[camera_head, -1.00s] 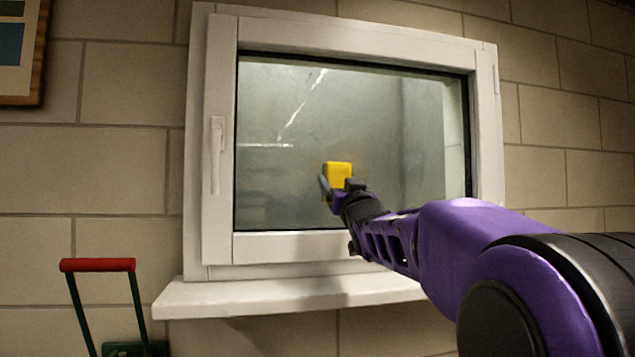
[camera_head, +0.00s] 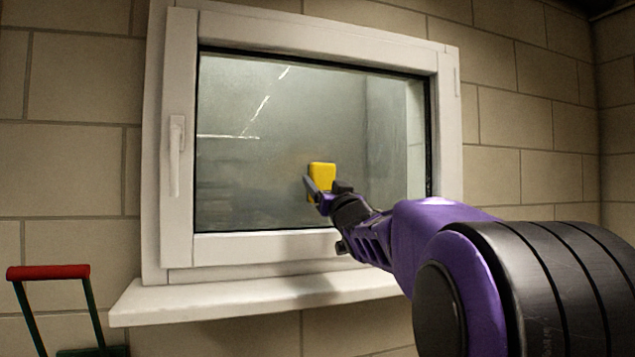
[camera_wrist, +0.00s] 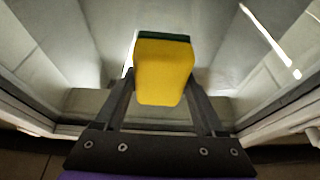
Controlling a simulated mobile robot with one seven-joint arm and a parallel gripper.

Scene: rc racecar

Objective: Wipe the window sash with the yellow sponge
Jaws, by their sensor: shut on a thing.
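The yellow sponge (camera_head: 322,175) is held in my gripper (camera_head: 321,190), in front of the lower middle of the window glass. In the wrist view the sponge (camera_wrist: 163,75) sits between the two dark fingers of my gripper (camera_wrist: 162,95), with a dark green layer at its far edge. The window sash (camera_head: 262,248) is a white frame around grey, reflective glass (camera_head: 250,105), with a white handle (camera_head: 176,157) on its left side. The sash looks closed. I cannot tell whether the sponge touches the glass.
A white sill (camera_head: 240,302) juts out below the window. A red-handled item with green legs (camera_head: 48,272) stands at the lower left. Beige block wall (camera_head: 530,130) surrounds the window, with a corner at the far right.

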